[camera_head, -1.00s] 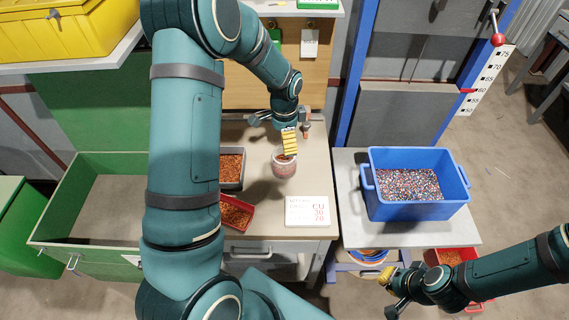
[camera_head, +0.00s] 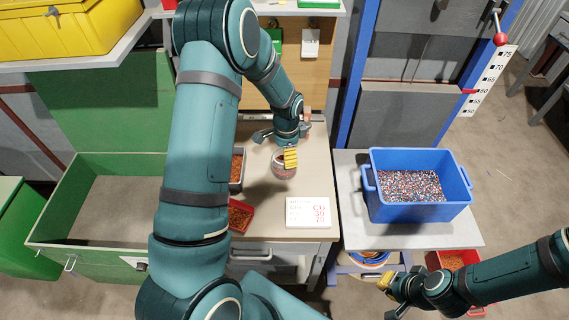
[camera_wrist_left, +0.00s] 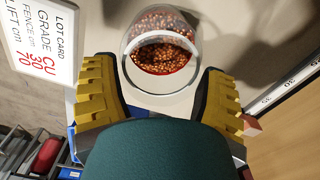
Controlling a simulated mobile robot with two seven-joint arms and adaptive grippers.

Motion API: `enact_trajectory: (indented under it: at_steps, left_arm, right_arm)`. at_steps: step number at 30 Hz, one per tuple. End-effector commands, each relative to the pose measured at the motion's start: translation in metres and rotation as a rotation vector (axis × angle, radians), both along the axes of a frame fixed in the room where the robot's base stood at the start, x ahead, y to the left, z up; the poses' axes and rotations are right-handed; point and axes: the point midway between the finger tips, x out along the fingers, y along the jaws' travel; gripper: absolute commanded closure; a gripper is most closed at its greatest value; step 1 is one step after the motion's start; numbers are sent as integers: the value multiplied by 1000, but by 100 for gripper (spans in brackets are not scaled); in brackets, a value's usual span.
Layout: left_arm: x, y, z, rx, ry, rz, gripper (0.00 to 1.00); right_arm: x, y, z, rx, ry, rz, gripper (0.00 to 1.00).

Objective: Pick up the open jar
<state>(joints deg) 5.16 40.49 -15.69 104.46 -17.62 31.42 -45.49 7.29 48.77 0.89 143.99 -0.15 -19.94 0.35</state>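The open jar (camera_head: 279,172) is clear, holds copper-coloured granules, and stands on the beige bench. In the left wrist view the jar (camera_wrist_left: 160,85) shows its pale round rim and the granules inside. My left gripper (camera_head: 291,157) is at the jar and partly covers it in the head view. In the left wrist view its two yellow-padded fingers (camera_wrist_left: 158,78) are wide apart, one on each side of the jar's near rim. Contact is not visible. My right gripper (camera_head: 388,290) is empty at the lower right, away from the jar, with its fingers apart.
A white lot card (camera_head: 308,212) lies in front of the jar. A red tray (camera_head: 248,229) and a grey tray (camera_head: 240,186) of granules are left of it, partly behind my left arm. A blue crate (camera_head: 420,213) of mixed granules stands on the right table.

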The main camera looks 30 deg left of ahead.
Motion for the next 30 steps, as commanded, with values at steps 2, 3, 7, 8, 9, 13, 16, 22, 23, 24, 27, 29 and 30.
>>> enact_trajectory:
  at_steps: [2, 3, 7, 8, 9, 13, 16, 22, 23, 24, 27, 29, 30]
  left_arm:
    - [0, 0, 0, 0, 0, 0, 60]
    - [0, 0, 0, 0, 0, 0, 74]
    - [0, 0, 0, 0, 0, 0, 78]
    - [0, 0, 0, -1, -1, 0, 78]
    - [1, 0, 1, 0, -3, 0, 78]
    - [1, 0, 1, 0, -3, 0, 78]
    - [1, 0, 3, 0, -3, 0, 78]
    - [1, 0, 28, 0, -6, 0, 78]
    - [1, 0, 33, 0, -6, 0, 78]
    - [2, 0, 41, 0, -7, 0, 78]
    - [1, 0, 60, -1, -6, 1, 78]
    - [1, 0, 71, -1, -6, 1, 78]
    - [1, 0, 77, -1, -5, 1, 78]
  right_arm:
    - [0, 0, 0, 0, 0, 0, 100]
    - [0, 0, 0, 0, 0, 0, 100]
    - [0, 0, 0, 0, 0, 0, 100]
    - [0, 0, 0, 0, 0, 0, 100]
    - [0, 0, 0, 0, 0, 0, 100]
    - [0, 0, 0, 0, 0, 0, 100]
    - [0, 0, 1, 0, 0, 0, 100]
    - [1, 0, 6, 0, -3, -2, 100]
    - [2, 0, 7, 0, -4, -3, 100]
    - [2, 0, 8, -1, -5, -4, 100]
    - [3, -1, 11, -2, -7, -6, 100]
    - [4, -1, 13, -2, -9, -7, 100]
    - [4, -1, 14, -2, -10, -7, 100]
